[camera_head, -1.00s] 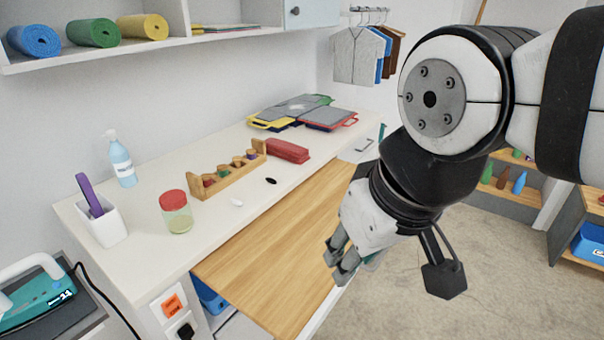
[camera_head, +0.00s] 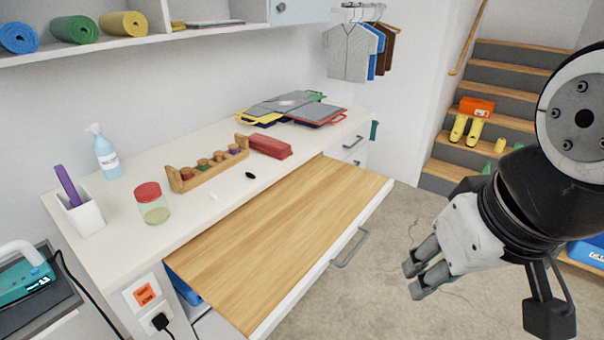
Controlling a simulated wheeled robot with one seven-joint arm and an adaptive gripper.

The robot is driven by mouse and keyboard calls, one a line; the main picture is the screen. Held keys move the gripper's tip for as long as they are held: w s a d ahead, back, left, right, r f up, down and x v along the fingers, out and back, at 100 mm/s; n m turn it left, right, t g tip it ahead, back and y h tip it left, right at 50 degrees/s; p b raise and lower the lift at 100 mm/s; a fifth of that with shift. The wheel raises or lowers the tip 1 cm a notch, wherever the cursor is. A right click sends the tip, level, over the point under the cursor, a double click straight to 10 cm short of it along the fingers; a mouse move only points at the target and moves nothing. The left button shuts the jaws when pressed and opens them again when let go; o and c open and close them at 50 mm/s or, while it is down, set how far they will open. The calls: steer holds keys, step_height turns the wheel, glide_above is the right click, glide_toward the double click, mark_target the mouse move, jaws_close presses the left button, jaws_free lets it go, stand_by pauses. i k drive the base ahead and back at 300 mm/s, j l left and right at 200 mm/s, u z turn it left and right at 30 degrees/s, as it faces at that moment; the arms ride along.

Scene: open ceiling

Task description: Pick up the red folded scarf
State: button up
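The red folded scarf (camera_head: 270,146) appears to be the long, flat red bundle lying on the white counter. It is behind the pull-out wooden board, at the right end of the wooden rack. My gripper (camera_head: 412,279) is at the right of the picture, over the floor beyond the board's edge. It is well apart from the scarf. Its two grey fingers point left and lie close together in this view, so their opening is unclear. Nothing shows between them.
The counter (camera_head: 118,200) holds the wooden rack (camera_head: 208,172), a red-lidded jar (camera_head: 153,205), a spray bottle (camera_head: 106,155), and stacked trays (camera_head: 290,108) behind the scarf. The wooden board (camera_head: 285,235) is bare. A shelf (camera_head: 200,30) overhangs the counter. Stairs (camera_head: 497,108) rise at the right.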

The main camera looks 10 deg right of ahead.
mark_target(272, 146)
steer(key=i+j+z, duration=0.1)
steer(key=i, duration=0.35)
steer(key=i+j, duration=0.1)
steer(key=i, duration=0.35)
steer(key=i+j+z, duration=0.15)
steer(key=i, duration=0.3)
